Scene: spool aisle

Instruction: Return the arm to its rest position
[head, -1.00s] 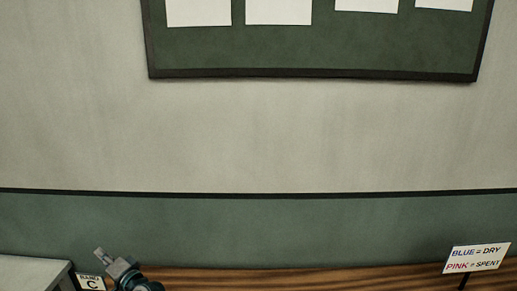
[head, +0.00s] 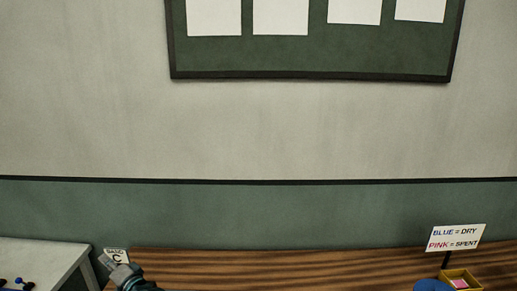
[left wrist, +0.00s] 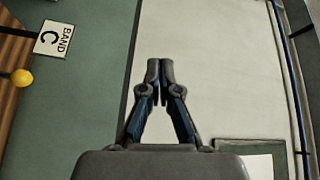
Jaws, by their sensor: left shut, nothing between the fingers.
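My right gripper is in neither view.
A wooden table (head: 300,262) runs along the wall. At right are a "BLUE = DRY, PINK = SPENT" sign (head: 456,238), a yellow box (head: 459,274) and a blue object (head: 432,286).

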